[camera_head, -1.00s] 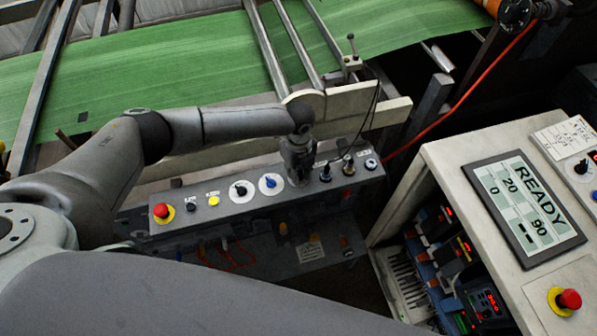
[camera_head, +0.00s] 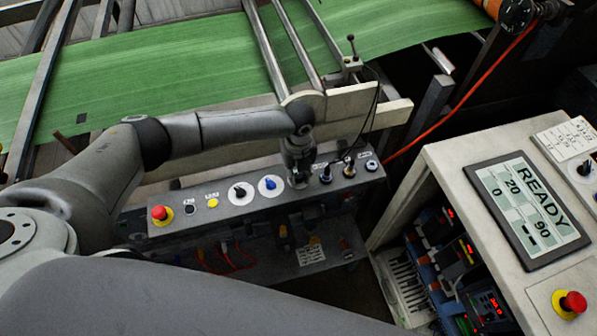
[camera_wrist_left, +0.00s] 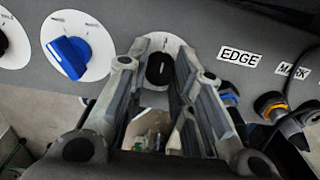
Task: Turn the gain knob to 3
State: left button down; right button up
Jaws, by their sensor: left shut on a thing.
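My left gripper (camera_head: 298,180) points down at the grey control panel (camera_head: 222,213), right of two dials with white discs. In the left wrist view its fingers (camera_wrist_left: 157,78) are shut on a black knob (camera_wrist_left: 160,68) on a white disc. This knob's scale and label are mostly hidden by the fingers, so I cannot read its setting or confirm that it is the gain knob. To its left is a blue knob (camera_wrist_left: 68,57) on a white disc, also in the head view (camera_head: 270,185). My right gripper is not in view.
A red emergency button (camera_head: 160,213) and a yellow button (camera_head: 212,203) sit on the panel's left. Connectors with cables (camera_head: 349,167) stand close right of the gripper. Behind is a green web (camera_head: 130,80) under metal bars. A cabinet with a READY screen (camera_head: 528,205) stands right.

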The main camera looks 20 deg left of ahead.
aim_at(299, 175)
pick_arm(q)
jog(key=c, duration=1.2)
grip_release()
notch_tip(299, 175, up, 12)
